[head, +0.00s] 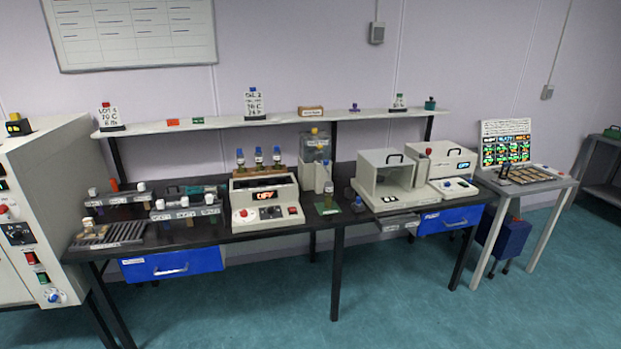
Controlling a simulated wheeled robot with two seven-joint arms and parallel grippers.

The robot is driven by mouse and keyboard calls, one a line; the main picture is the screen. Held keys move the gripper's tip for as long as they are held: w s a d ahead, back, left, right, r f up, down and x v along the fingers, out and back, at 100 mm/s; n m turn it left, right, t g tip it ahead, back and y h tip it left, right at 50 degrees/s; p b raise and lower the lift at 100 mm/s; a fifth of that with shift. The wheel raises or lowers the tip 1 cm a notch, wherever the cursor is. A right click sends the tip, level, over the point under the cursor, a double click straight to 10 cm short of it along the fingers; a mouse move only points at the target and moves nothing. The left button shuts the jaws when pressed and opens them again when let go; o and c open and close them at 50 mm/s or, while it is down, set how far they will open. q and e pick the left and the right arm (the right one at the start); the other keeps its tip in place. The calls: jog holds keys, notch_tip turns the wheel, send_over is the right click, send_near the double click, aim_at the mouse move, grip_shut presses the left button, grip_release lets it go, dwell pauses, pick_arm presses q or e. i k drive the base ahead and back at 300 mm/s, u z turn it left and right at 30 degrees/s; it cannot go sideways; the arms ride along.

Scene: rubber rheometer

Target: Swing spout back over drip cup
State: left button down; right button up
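A grey dispenser with a clear upper part and a yellow cap (315,165) stands at the back of the black bench, right of the middle. A small pale upright part (328,187) shows at its front right, above a green mat (326,208). The spout and the drip cup are too small to tell apart here, so I cannot tell which way the spout points. Neither of my grippers is in view.
A cream instrument with a lit display (267,200) stands left of the dispenser. A shelf (280,121) runs above. The floor (400,300) in front is clear.

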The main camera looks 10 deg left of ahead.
aim_at(325, 162)
jog(key=k, duration=0.1)
jog(key=u, duration=0.65)
jog(key=i, duration=1.5)
jog(key=z, duration=1.1)
jog(key=i, duration=0.55)
jog(key=z, duration=0.55)
